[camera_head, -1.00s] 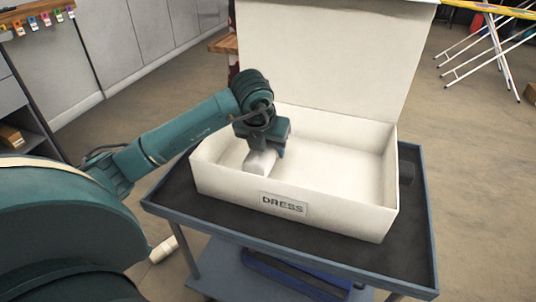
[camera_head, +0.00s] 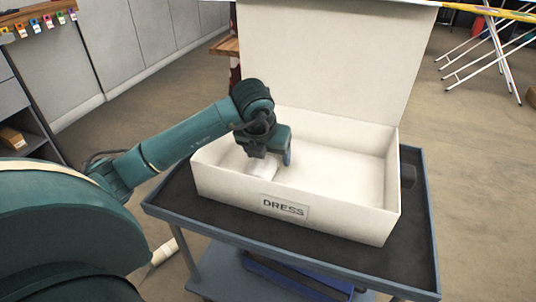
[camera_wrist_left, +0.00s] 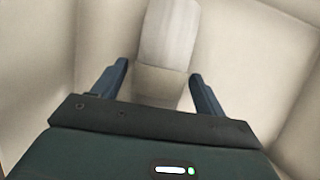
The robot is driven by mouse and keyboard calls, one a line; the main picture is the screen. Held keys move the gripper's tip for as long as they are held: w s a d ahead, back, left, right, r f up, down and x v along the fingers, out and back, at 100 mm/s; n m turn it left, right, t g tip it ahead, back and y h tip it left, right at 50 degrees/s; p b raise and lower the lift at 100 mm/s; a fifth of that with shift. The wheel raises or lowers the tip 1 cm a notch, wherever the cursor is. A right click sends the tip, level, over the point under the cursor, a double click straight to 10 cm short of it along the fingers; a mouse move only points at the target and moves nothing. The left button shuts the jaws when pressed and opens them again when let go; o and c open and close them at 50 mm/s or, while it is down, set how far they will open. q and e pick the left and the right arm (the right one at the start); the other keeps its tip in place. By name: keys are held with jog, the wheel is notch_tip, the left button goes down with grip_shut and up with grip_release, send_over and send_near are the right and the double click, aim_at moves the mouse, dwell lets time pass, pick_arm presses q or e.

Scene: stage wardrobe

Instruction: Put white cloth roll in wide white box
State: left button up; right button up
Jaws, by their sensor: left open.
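The wide white box (camera_head: 345,222) stands open on a cart, its lid raised at the back and a DRESS label on its front. The white cloth roll (camera_head: 262,168) lies inside the box at the left, partly hidden by my gripper; it also shows in the left wrist view (camera_wrist_left: 168,38). My left gripper (camera_head: 272,160) is inside the box above the roll. In the left wrist view its fingers (camera_wrist_left: 158,80) are apart, one on each side of the roll's near end, with gaps to both. My right gripper is not in view.
The cart's dark top (camera_head: 415,250) has a raised blue rim around the box. The right half of the box floor is bare. The upright lid (camera_head: 330,55) rises behind my gripper.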

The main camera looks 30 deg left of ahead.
pick_arm(q)
jog(key=p+v, duration=0.1)
jog(key=v, duration=0.9)
jog(key=shift+s+r+p, duration=0.2)
jog(key=shift+r+p, duration=0.15)
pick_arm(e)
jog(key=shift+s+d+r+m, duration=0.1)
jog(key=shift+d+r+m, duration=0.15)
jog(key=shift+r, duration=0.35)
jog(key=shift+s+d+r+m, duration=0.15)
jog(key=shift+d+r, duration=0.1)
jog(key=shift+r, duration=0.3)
